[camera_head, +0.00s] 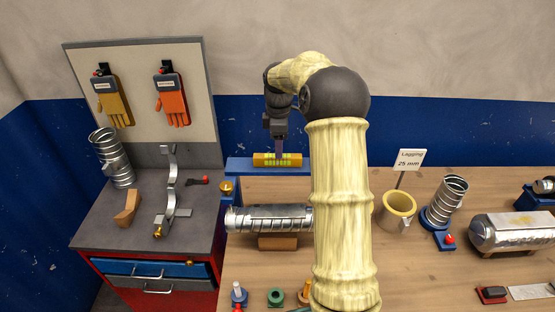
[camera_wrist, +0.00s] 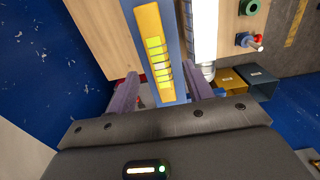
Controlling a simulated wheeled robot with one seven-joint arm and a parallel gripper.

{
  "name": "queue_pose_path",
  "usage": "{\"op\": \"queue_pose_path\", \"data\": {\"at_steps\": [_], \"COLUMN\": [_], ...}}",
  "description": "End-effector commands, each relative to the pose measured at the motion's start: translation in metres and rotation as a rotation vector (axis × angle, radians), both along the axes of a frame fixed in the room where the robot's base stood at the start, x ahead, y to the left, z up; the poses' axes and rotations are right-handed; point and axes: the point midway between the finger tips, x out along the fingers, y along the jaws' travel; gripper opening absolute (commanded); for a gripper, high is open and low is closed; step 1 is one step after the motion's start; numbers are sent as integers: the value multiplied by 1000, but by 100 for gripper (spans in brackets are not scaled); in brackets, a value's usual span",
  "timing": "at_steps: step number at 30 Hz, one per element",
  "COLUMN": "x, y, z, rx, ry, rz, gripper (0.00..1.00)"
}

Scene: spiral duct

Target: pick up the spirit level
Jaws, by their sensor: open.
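The spirit level (camera_head: 262,160) is a yellow bar with green vials, lying flat on a blue ledge (camera_head: 240,167) at the back of the bench. In the wrist view the level (camera_wrist: 148,25) runs lengthwise up the picture, on the blue ledge (camera_wrist: 171,20). My gripper (camera_head: 281,152) points down right over the level in the head view. In the wrist view my gripper (camera_wrist: 160,78) is open, with one purple finger on each side of the level's near end. Nothing is held. I cannot tell how far the fingertips are above it.
A silver spiral duct (camera_head: 270,219) lies on a wooden block in front of the ledge. A brass piece (camera_head: 226,187) stands left of it. A cream collar (camera_head: 397,208) and a sign (camera_head: 410,159) stand to the right. A glove board (camera_head: 145,92) rises at the left.

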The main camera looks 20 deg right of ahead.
Motion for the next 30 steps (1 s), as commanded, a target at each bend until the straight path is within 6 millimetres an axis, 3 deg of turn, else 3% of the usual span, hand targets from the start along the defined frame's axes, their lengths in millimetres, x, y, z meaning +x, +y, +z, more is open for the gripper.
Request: {"op": "queue_pose_path", "data": {"at_steps": [7,18,30], "x": [0,1,2], "y": [1,3,3], "z": [-8,-51,-52], "rx": [2,-1,0], "ry": [4,1,0], "rz": [1,1,1], "gripper": [51,51,51]}}
